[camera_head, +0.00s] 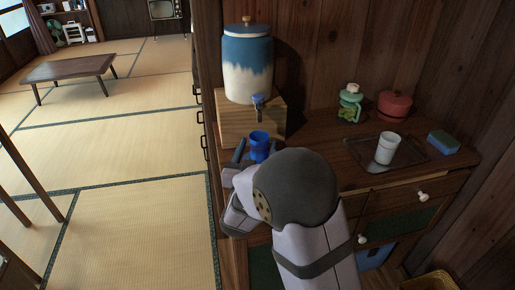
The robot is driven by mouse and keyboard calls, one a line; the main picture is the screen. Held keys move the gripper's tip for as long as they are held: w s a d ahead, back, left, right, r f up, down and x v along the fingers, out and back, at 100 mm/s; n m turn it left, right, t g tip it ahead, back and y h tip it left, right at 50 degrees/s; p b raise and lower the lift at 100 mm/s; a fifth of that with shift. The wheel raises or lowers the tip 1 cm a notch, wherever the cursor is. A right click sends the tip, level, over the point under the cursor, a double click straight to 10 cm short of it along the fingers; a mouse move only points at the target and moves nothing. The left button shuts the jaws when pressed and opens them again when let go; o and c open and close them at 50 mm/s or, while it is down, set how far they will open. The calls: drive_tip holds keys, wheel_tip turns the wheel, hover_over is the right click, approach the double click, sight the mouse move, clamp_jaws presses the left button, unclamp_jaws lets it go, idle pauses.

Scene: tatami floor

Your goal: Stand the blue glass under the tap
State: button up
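The blue glass (259,148) stands upright on the wooden counter, in front of the dispenser's wooden stand. The tap (258,103), with a blue handle, sticks out low on the front of a blue and white dispenser (247,70). In the picture the glass is below the tap; whether it is straight under the spout I cannot tell. My gripper (258,151) is at the glass, with a dark finger on its left side. My arm hides much of the gripper and the glass's base, so I cannot tell whether the fingers press on it.
A white cup (387,148) stands on a dark tray (362,150) to the right. Behind are a green-and-white bottle (350,104) and a red lidded pot (394,106). A blue sponge (443,142) lies at the far right. The wooden stand (234,119) is close beyond the glass.

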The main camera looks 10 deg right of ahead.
drive_tip(key=shift+r, duration=0.1)
drive_tip(key=shift+r, duration=0.15)
drive_tip(key=shift+s+a, duration=0.15)
drive_tip(key=shift+s, duration=0.15)
drive_tip(key=v, duration=1.1)
drive_tip(key=shift+s, duration=0.15)
drive_tip(key=shift+a, duration=0.1)
